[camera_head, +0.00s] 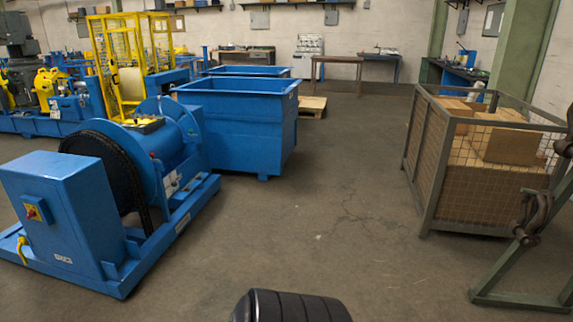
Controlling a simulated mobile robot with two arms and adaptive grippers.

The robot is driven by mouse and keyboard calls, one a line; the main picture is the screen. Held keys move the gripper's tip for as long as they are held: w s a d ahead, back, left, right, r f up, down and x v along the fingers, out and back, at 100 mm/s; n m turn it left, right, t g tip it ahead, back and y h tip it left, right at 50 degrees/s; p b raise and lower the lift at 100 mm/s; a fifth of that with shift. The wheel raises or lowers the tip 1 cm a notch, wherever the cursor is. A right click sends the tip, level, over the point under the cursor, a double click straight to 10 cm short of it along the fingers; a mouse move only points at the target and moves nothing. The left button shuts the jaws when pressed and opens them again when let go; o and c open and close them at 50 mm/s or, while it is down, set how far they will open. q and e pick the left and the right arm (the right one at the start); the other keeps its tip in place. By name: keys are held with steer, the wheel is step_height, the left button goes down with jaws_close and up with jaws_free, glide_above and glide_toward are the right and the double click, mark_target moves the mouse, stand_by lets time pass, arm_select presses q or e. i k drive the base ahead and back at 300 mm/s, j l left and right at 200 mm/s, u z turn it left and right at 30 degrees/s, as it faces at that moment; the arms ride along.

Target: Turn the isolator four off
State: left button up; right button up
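A red and yellow rotary switch (33,212), which looks like an isolator, is on the front of a blue cabinet (75,215) at the left. Its handle is too small for me to tell which way it is turned. A small pale label (63,258) is low on the cabinet, and I cannot read a number on it. The cabinet stands on the blue frame of a drum machine (150,165) with a dark chain beside it. Neither of my grippers shows in the head view.
Blue bins (240,120) stand behind the machine. A mesh cage with cardboard boxes (425,160) and a green stand (520,297) are at the right. Open concrete floor (320,210) lies between them. Yellow guarding (118,70) stands farther back left.

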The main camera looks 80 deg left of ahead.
mark_target(31, 214)
steer(key=u, duration=4.4)
steer(key=i+j+u, duration=0.3)
steer(key=i, duration=0.25)
steer(key=i+u, duration=0.25)
steer(key=i, duration=0.3)
